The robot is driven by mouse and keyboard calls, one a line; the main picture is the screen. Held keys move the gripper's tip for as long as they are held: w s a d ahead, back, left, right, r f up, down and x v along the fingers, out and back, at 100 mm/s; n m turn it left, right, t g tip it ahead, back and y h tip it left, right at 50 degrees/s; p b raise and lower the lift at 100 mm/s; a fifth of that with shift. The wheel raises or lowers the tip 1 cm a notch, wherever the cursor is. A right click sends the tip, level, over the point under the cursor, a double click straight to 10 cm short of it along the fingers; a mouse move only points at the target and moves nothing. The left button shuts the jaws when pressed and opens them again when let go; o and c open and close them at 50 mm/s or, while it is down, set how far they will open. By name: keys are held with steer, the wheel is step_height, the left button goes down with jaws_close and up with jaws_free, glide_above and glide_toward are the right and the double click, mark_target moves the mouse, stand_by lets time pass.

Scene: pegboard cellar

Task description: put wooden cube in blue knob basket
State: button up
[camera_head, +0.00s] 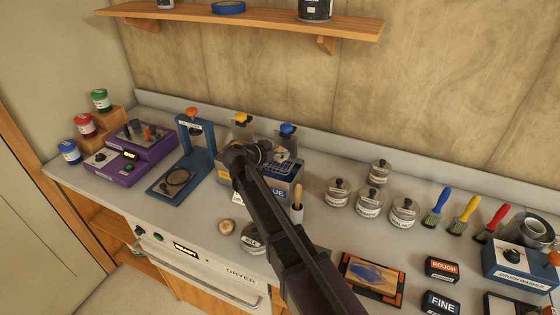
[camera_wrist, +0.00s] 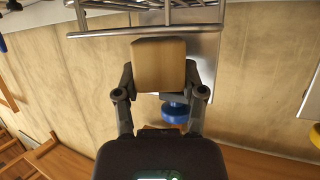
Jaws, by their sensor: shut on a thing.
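My gripper (camera_wrist: 158,84) is shut on the wooden cube (camera_wrist: 158,62), a plain pale-brown block between its two fingers in the wrist view. In the head view my arm reaches over the counter and hides the cube. A wire basket (camera_wrist: 150,17) shows beside the cube at the top of the wrist view. Its wires (camera_head: 288,167) show in the head view below the blue knob. The cube appears outside it.
A yellow knob (camera_head: 241,118) stands left of the blue one. A blue stand (camera_head: 196,150) is further left. A wooden-handled tool (camera_head: 297,205) and lidded jars (camera_head: 337,192) are to the right. A shelf (camera_head: 250,21) hangs above on the wall.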

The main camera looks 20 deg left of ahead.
steer(key=shift+f+b, duration=0.7)
steer(key=shift+f, duration=0.35)
steer(key=shift+f, duration=0.1)
steer(key=o, duration=1)
steer(key=shift+c, duration=0.2)
steer(key=shift+s+r, duration=0.1)
steer(key=shift+r, duration=0.15)
steer(key=shift+s+a+r+p, duration=0.15)
steer(key=shift+s+a+p, duration=0.05)
steer(key=shift+s+p, duration=0.1)
steer(key=p+v, duration=0.4)
steer(key=v, duration=0.7)
